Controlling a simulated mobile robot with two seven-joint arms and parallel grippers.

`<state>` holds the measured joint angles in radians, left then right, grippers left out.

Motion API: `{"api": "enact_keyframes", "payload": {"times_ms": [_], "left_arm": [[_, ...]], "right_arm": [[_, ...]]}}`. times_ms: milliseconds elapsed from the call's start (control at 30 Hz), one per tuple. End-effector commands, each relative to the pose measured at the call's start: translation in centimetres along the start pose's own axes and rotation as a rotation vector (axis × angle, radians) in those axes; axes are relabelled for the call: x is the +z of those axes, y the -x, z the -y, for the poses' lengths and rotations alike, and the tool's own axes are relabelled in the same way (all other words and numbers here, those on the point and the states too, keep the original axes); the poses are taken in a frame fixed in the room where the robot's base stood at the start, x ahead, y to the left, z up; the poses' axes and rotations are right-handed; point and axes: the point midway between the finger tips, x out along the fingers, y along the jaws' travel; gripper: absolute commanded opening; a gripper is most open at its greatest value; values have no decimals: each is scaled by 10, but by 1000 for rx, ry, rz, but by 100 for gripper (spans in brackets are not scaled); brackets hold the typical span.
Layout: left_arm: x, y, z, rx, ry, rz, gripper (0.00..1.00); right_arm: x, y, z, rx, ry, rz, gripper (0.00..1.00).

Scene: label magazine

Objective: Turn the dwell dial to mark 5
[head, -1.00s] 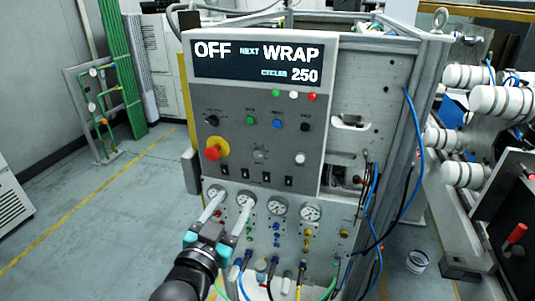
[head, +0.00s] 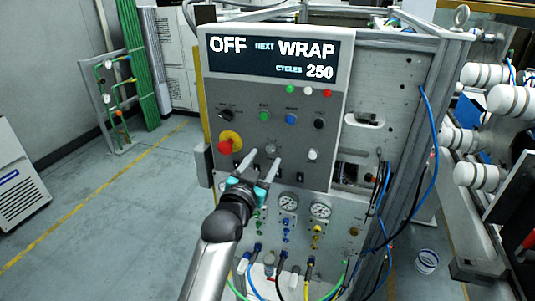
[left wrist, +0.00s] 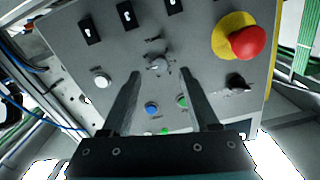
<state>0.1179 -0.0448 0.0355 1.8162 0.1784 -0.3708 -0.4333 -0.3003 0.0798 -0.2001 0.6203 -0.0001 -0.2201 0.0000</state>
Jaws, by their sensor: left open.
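A small grey dial (head: 271,151) with marks around it sits in the middle of the grey control panel (head: 240,95). Its marks and setting are too small to read. The dial also shows in the left wrist view (left wrist: 157,64), just beyond and between my fingertips. My left gripper (head: 251,156) is open and empty, its fingers pointing at the panel just below and left of the dial. In the left wrist view my left gripper (left wrist: 161,73) has a finger on each side of the dial's line; contact cannot be told. My right gripper is not in view.
A red emergency button (head: 225,147) on a yellow plate is left of the dial. A black knob (head: 225,116), blue button (head: 291,118) and white button (head: 312,155) are nearby. Black switches and gauges (head: 320,210) lie below. Blue cables (head: 430,190) hang at right.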

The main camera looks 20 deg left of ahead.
Motion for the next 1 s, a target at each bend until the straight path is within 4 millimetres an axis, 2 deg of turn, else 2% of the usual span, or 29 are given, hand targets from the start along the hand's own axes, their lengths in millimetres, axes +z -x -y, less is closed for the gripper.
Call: {"api": "enact_keyframes", "payload": {"times_ms": [100,300,700,1000], "left_arm": [[-1,-16,0,0,-1,-1,61],[0,-30,0,0,-1,0,61],[0,-34,0,0,-1,0,60],[0,-34,0,0,-1,0,26]], "right_arm": [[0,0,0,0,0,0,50],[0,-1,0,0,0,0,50],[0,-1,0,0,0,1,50],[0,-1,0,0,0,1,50]]}}
